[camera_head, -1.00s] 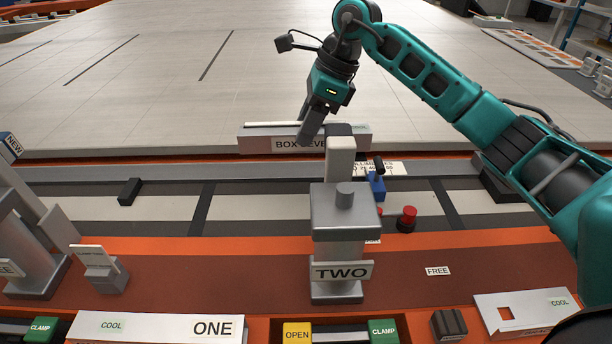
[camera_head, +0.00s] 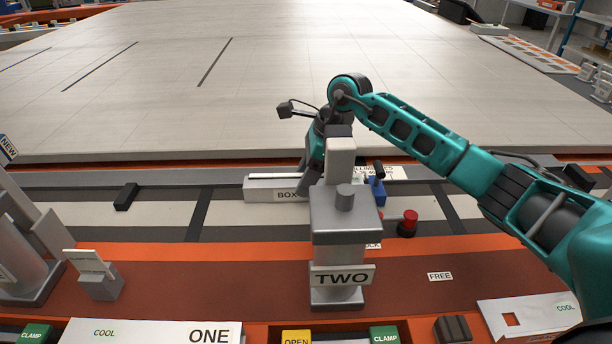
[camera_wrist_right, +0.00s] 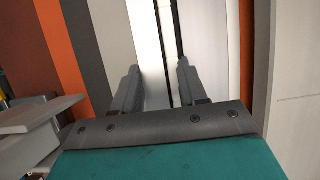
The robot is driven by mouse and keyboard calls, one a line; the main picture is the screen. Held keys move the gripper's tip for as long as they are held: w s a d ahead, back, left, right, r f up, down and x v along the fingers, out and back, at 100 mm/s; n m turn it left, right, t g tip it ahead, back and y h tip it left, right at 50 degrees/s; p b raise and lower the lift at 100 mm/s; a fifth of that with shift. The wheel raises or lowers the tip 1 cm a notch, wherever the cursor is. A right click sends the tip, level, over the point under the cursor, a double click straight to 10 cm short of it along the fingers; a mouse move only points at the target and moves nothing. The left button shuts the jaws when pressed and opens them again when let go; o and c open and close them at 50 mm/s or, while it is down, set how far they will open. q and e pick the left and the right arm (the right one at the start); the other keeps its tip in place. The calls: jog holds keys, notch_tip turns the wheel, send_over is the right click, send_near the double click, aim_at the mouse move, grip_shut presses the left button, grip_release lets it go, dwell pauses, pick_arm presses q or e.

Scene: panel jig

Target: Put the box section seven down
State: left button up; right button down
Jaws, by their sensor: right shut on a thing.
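The box section seven (camera_head: 270,190) is a long pale grey bar with a partly hidden label starting "BOX" on its front. It lies level across the picture, low over the striped bed behind clamp post TWO (camera_head: 345,215). My right gripper (camera_head: 307,178) is shut on it from above, with the fingers partly hidden by the post. In the right wrist view the bar (camera_wrist_right: 147,40) runs between my two fingers (camera_wrist_right: 158,85). I cannot tell whether its underside touches the bed. My left gripper is in neither current view.
A blue stop block (camera_head: 377,192) and a red knob (camera_head: 409,222) stand just right of the bar. A small black block (camera_head: 126,196) lies to the left. Panel ONE (camera_head: 150,333) is at the front. The large pale panel (camera_head: 250,80) behind is clear.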

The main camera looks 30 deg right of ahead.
jog(key=shift+f, duration=0.15)
jog(key=c, duration=0.6)
grip_release()
jog(key=p+v, duration=0.1)
jog(key=v, duration=1.1)
